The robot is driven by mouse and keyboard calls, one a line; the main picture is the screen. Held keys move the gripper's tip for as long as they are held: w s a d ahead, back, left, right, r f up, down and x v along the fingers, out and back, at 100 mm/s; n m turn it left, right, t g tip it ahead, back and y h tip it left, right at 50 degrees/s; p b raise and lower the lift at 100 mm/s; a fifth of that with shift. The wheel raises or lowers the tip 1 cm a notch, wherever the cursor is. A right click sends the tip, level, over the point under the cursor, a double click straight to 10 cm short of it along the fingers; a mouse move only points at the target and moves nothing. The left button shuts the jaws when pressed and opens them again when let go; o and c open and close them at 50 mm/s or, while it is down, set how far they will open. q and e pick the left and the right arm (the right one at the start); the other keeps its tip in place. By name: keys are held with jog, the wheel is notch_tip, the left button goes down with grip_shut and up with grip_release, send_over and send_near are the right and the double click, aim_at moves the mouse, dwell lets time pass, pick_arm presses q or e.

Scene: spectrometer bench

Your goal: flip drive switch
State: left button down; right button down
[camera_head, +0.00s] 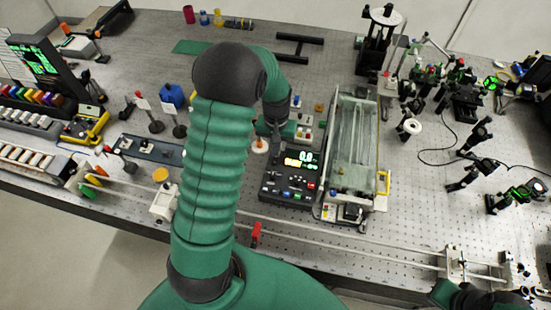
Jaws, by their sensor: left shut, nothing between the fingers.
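A black control box (288,187) with a lit display reading 0.0 and several small buttons and switches stands on the bench at the centre. I cannot tell which small part on it is the drive switch. My left gripper (276,136) is shut and empty, pointing down just behind the box's upper left edge. My green left arm hides part of the bench to the left of the box. A piece of my right arm shows at the bottom right edge, but its gripper does not show.
A glass-topped tank (353,145) stands right of the box. Optical mounts (467,98) crowd the right side. A long rail (345,246) runs along the front edge, with a red clip (256,234). A blue container (172,95) stands at left. Some bench surface at the back is clear.

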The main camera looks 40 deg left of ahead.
pick_arm(q)
jog(key=shift+f+b, duration=0.45)
jog(key=shift+f, duration=0.35)
jog(key=shift+r, duration=0.1)
notch_tip(320, 180, up, 7)
jog(key=p, duration=0.6)
dwell(0.4)
